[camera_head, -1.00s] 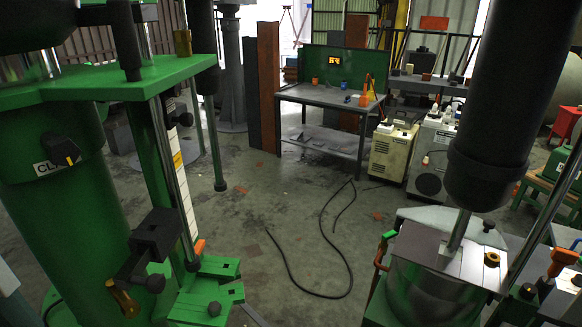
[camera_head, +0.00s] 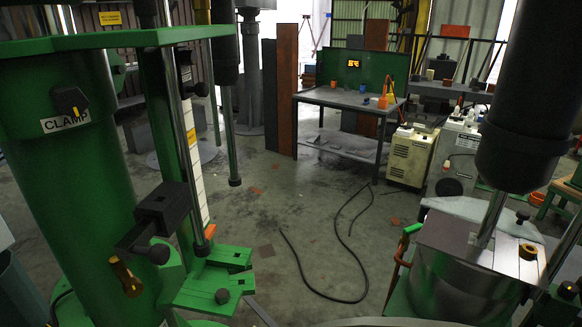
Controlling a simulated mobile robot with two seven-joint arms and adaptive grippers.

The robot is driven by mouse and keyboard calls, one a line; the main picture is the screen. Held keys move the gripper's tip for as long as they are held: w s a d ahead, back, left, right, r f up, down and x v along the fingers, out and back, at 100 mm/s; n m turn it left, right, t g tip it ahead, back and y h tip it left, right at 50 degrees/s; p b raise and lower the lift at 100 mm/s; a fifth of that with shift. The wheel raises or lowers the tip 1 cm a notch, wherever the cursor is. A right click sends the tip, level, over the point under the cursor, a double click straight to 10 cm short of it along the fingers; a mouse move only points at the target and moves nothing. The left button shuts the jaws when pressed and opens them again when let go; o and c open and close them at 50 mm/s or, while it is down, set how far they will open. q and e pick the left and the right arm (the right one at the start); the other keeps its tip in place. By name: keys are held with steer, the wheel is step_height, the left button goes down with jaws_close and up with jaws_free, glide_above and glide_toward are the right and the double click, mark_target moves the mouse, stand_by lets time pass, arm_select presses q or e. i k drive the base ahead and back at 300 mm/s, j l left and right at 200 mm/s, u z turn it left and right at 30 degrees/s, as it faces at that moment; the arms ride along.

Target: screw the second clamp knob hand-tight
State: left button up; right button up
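On the left stands a green machine column (camera_head: 62,190) with a white CLAMP label (camera_head: 66,121). A black knob (camera_head: 70,101) with a yellow mark sits just above the label. Lower down are a black clamp block (camera_head: 165,208) and a brass-coloured handle (camera_head: 127,278). I cannot tell which knob is the second clamp knob, or how tight any knob is. Neither of my grippers shows in the head view.
At the right, a thick black cylinder (camera_head: 530,100) with a steel shaft hangs over a lidded metal vessel (camera_head: 455,285). A workbench (camera_head: 345,100) and cream cabinet (camera_head: 412,158) stand behind. A black hose (camera_head: 310,285) lies on the otherwise largely open middle floor.

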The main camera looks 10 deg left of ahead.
mark_target(70, 101)
steer(key=u, duration=1.45)
